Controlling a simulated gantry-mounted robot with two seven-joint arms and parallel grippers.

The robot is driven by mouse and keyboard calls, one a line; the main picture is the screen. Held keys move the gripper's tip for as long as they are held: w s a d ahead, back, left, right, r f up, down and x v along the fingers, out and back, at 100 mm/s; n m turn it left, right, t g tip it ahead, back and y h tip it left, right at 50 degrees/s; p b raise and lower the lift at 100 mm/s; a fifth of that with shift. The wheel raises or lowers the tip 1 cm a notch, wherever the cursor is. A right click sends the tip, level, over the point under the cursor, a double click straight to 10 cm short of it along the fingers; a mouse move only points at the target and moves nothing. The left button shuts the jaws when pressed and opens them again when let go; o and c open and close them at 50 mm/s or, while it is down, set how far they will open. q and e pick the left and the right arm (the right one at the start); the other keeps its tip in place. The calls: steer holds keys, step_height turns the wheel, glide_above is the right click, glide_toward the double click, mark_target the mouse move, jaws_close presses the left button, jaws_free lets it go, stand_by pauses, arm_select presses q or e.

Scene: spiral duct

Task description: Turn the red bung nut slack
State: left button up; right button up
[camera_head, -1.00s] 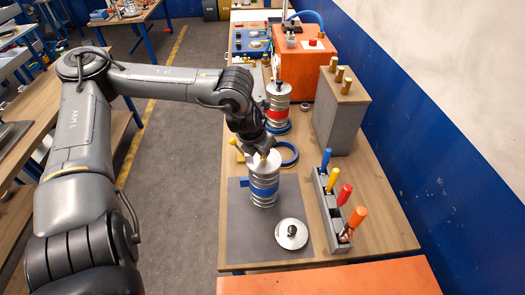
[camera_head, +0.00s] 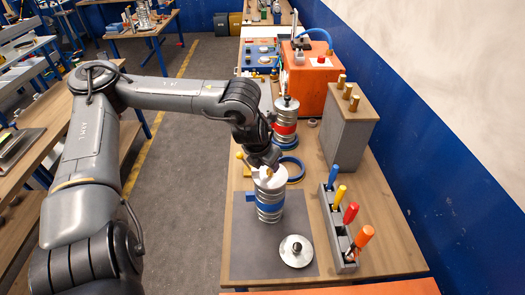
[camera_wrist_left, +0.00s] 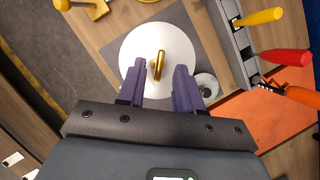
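My left gripper (camera_head: 268,163) points down just above a silver ribbed canister with a blue band (camera_head: 270,207) on a grey mat (camera_head: 240,250). In the left wrist view the left gripper (camera_wrist_left: 159,70) is open. Its fingers lie apart over the canister's round white top (camera_wrist_left: 135,50), with a brass fitting (camera_wrist_left: 158,65) in line between them; whether they touch it I cannot tell. I cannot make out a red bung nut for certain. A similar canister with a red band (camera_head: 284,128) stands farther back, and a red cap (camera_head: 320,60) sits on the orange box. My right gripper is out of view.
A silver lid with a dark knob (camera_head: 296,250) lies on the mat. A grey rack (camera_head: 334,232) with coloured-handled tools stands right. Behind are a blue ring (camera_head: 291,169), a grey block with brass pegs (camera_head: 345,130) and the orange box (camera_head: 305,85). A yellow-knobbed piece is left of the canister.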

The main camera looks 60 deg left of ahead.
arm_select(q)
steer(key=v, duration=0.9)
steer(key=w+a+r+g+h+b, duration=0.1)
steer(key=w+a+r+g+h, duration=0.15)
steer(key=w, duration=0.25)
steer(key=shift+g+y, duration=0.25)
steer(key=shift+g, duration=0.5)
steer(key=f, duration=1.2)
steer(key=shift+s+d+f, duration=0.15)
steer(key=shift+s+f, duration=0.25)
steer(key=shift+c, duration=0.3)
jaws_close()
